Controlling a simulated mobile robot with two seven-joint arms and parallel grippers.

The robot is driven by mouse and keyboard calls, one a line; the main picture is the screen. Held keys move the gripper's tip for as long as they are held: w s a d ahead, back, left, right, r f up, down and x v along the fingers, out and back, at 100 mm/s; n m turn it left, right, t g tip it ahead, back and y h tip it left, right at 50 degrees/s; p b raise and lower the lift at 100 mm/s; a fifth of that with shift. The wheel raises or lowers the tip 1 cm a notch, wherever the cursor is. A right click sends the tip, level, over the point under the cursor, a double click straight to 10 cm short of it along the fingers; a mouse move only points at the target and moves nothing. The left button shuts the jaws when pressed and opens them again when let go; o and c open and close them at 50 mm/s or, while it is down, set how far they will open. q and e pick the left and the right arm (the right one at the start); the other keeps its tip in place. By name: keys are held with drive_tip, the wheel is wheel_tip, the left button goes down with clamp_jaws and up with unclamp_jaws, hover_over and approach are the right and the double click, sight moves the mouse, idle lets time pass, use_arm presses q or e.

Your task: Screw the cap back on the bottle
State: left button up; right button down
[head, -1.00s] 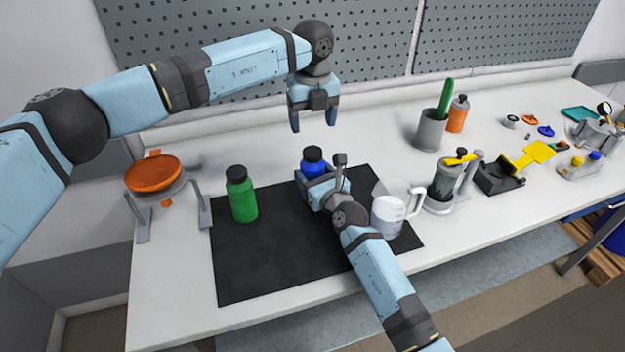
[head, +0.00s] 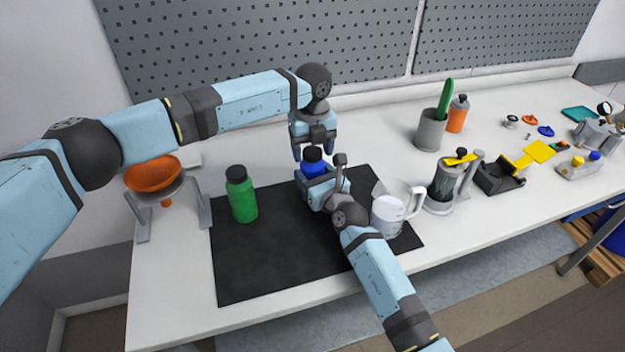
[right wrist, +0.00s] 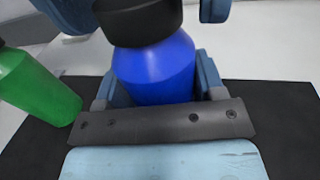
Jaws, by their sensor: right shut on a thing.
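The blue bottle (head: 311,170) stands upright at the back of the black mat, and it shows large in the right wrist view (right wrist: 158,72). A black cap (right wrist: 140,20) sits on top of its neck. How far the cap is threaded cannot be told. My right gripper (head: 318,184) is shut around the bottle's body from the front. My left gripper (head: 314,150) points down from above, its fingers open on either side of the cap. In the right wrist view there is a clear gap between the cap and the right-hand finger.
A green bottle (head: 241,195) with a black cap stands left on the black mat (head: 265,262). A clear jug (head: 388,213) stands close to my right forearm. An orange bowl (head: 152,174) on a grey stand is at left, partly behind my left arm. Grinder (head: 444,184) at right.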

use_arm(q)
drive_tip(key=c, duration=0.8)
drive_tip(key=m, duration=0.9)
drive_tip(key=shift+m, duration=0.4)
drive_tip(key=m, duration=1.1)
drive_tip(key=o, duration=1)
drive_tip(key=shift+r, duration=2.2)
